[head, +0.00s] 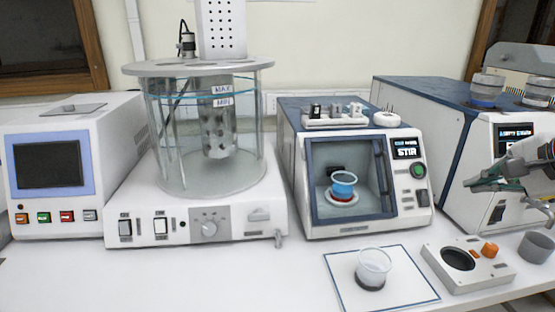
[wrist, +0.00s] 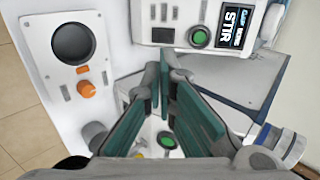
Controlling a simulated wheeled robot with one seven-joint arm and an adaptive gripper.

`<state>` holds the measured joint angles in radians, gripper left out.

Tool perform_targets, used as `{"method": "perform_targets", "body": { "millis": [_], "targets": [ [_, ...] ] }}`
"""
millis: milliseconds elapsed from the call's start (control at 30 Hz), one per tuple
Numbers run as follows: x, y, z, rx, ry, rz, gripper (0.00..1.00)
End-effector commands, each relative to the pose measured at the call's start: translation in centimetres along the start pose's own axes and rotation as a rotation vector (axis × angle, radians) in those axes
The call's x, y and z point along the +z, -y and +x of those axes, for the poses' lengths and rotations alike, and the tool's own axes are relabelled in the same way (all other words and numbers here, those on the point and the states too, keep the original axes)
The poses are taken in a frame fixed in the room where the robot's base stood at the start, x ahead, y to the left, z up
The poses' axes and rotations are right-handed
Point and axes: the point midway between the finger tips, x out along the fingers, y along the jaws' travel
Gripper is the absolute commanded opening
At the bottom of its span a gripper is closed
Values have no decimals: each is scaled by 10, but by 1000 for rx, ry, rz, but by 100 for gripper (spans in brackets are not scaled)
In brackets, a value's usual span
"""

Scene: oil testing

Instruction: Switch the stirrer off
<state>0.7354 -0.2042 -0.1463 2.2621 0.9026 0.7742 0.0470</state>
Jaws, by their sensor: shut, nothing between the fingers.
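A blue-and-white machine (head: 353,228) stands mid-bench with a "STIR" display (head: 407,148) and a green button (head: 418,170).
A small white plate unit (head: 467,284) with a black disc and orange knob (head: 490,250) stands at the front right. A clear cup (head: 373,265) is on a blue-edged sheet. A glass bath (head: 210,150) and screen unit (head: 48,165) stand left. The front left bench is clear.

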Motion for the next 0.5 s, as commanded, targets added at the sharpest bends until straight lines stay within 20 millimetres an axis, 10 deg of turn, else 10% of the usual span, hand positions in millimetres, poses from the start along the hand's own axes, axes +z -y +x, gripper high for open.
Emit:
{"method": "perform_targets", "body": {
  "millis": [500],
  "targets": [
    [-8, -2, 6, -7, -10, 29, 0]
  ]
}}
